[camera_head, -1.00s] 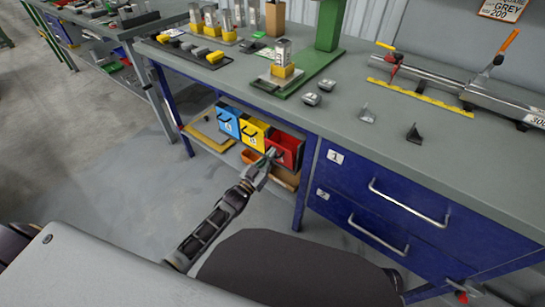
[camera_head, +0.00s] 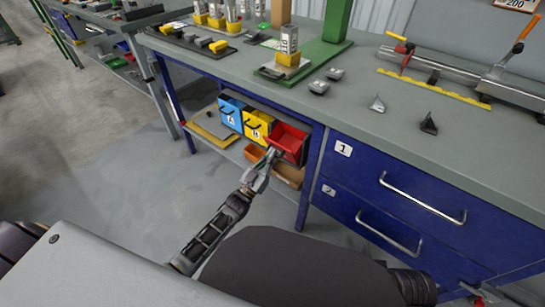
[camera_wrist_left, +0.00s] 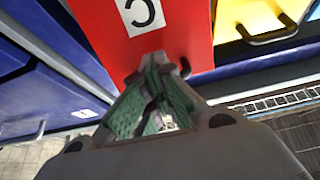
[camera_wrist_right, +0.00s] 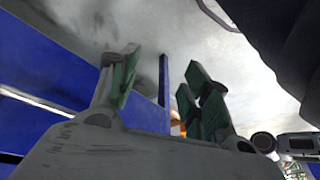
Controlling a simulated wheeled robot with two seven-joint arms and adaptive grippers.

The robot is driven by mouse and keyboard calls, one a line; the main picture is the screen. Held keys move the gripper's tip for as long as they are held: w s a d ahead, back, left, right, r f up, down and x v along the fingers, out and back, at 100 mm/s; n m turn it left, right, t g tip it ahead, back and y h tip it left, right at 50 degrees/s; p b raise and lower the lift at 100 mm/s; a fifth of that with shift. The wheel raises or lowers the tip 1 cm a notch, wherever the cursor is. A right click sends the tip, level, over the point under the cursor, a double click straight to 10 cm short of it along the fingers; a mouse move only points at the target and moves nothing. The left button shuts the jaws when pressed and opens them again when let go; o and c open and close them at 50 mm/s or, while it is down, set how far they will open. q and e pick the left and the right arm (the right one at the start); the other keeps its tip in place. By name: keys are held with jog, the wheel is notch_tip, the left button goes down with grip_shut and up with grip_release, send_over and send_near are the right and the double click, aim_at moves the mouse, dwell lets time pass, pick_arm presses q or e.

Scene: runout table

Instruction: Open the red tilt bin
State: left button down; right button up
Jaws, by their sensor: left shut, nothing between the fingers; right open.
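The red tilt bin (camera_head: 291,140) is at the right end of a row of bins under the bench. It is tipped forward, and its open top and inside show in the head view. In the left wrist view its red front (camera_wrist_left: 95,25) with a white label fills the upper middle. My left gripper (camera_head: 273,153) is at the bin's front. Its fingers (camera_wrist_left: 155,85) are shut with nothing between them, close to the dark handle (camera_wrist_left: 185,67); I cannot tell whether they touch it. My right gripper (camera_wrist_left: 160,80) is not placed there; it shows open and empty in the right wrist view (camera_wrist_right: 160,85).
A yellow bin (camera_head: 257,126) and a blue bin (camera_head: 230,112) stand left of the red one. An orange bin (camera_head: 289,176) sits below. Blue drawers (camera_head: 365,180) with bar handles are to the right. Parts and fixtures lie on the grey benchtop (camera_head: 330,110).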

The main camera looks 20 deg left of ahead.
pick_arm(q)
jog(key=shift+s+a+f+t+b, duration=0.15)
jog(key=shift+s+f+t+b, duration=0.25)
jog(key=shift+f+t+b, duration=0.55)
jog(key=shift+s+a+f+g+b, duration=0.1)
jog(key=shift+s+f+g+b, duration=0.2)
jog(key=shift+b, duration=0.25)
pick_arm(e)
notch_tip(320, 180, down, 6)
jog(key=a+t+y, duration=0.1)
jog(key=a, duration=0.1)
jog(key=shift+w, duration=0.45)
pick_arm(q)
jog(key=shift+s, duration=0.1)
jog(key=c, duration=2.2)
grip_release()
jog(key=o, duration=1.1)
jog(key=shift+o, duration=0.3)
